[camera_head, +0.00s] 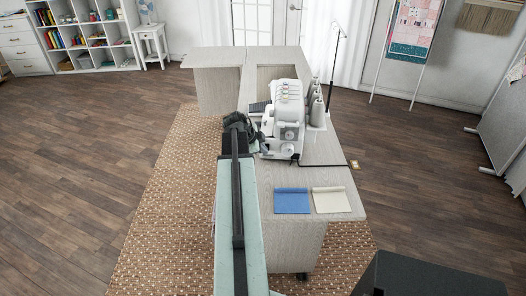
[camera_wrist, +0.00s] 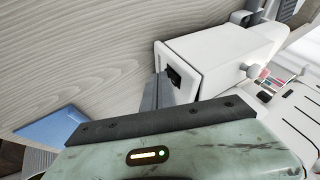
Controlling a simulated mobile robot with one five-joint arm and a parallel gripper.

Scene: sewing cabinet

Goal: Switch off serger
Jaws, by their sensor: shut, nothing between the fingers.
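The white serger (camera_head: 287,110) stands on the pale wood cabinet top (camera_head: 325,148), with my arm along its left side in the head view. In the wrist view the serger's white housing (camera_wrist: 222,57) fills the upper right. A small black switch (camera_wrist: 173,76) sits on its end face. My gripper (camera_wrist: 162,80) is shut and empty, its dark fingertips right at the switch's edge. I cannot tell whether they touch it, and the fingers hide part of it. In the head view my gripper (camera_head: 257,134) is beside the serger's left side. The switch's position is not readable.
Thread cones (camera_head: 316,105) stand on the serger's right. A blue cloth (camera_head: 291,201) and a cream cloth (camera_head: 332,200) lie near the cabinet's front edge. A black cord (camera_head: 330,165) runs to the right edge. Open floor (camera_head: 425,185) lies to the right.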

